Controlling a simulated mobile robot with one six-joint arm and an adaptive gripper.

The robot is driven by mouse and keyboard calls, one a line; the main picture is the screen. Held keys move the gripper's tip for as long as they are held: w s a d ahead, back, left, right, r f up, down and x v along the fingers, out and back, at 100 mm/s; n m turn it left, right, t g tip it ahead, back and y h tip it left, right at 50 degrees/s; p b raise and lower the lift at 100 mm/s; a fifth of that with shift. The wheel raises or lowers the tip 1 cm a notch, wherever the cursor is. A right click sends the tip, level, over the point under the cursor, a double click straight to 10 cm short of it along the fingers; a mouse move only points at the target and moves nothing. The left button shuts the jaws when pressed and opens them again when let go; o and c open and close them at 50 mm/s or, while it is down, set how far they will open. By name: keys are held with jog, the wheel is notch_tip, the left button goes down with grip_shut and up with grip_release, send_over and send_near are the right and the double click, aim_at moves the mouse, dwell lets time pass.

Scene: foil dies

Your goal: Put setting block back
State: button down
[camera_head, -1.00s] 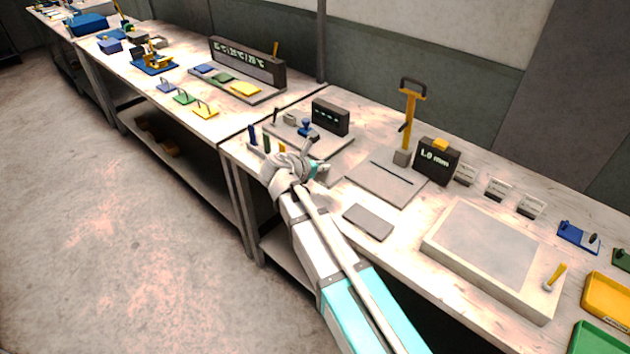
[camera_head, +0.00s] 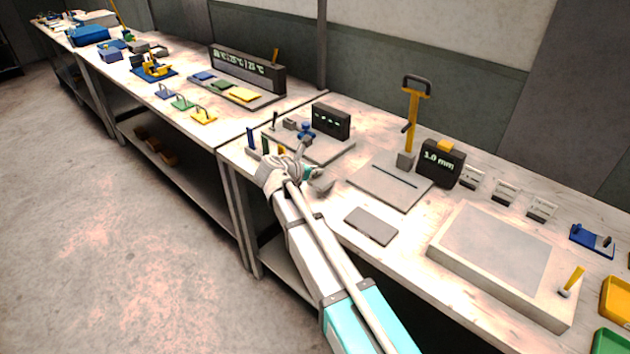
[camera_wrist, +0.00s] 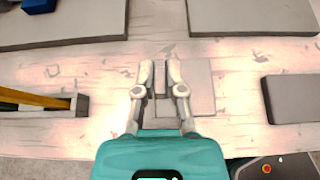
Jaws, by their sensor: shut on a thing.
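My gripper (camera_wrist: 160,72) is pointed down over the right-hand bench, with its two fingers shut on a small grey block (camera_wrist: 161,82), which I take to be the setting block. In the head view my gripper (camera_head: 306,160) is near the bench's front edge, and my wrist hides most of the block. A pale flat pad (camera_wrist: 198,88) lies just right of the fingers in the wrist view. I cannot tell whether the block touches the bench. A small rack (camera_wrist: 82,106) with coloured upright bars stands to the left of the gripper.
A grey plate with a blue-knobbed gauge (camera_head: 306,132) lies behind my gripper.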

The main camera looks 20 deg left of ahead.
aim_at(314, 178)
jog(key=shift+w+a+f+b, duration=0.15)
jog(key=shift+w+f+b, duration=0.05)
jog(key=shift+f+b, duration=0.25)
jog(key=shift+w+a+f+b, duration=0.15)
jog(key=shift+w+f+b, duration=0.05)
jog(key=shift+f+b, duration=1.35)
jog(key=shift+b, duration=0.05)
jog(key=shift+f, duration=0.1)
jog(key=c, duration=0.7)
grip_release()
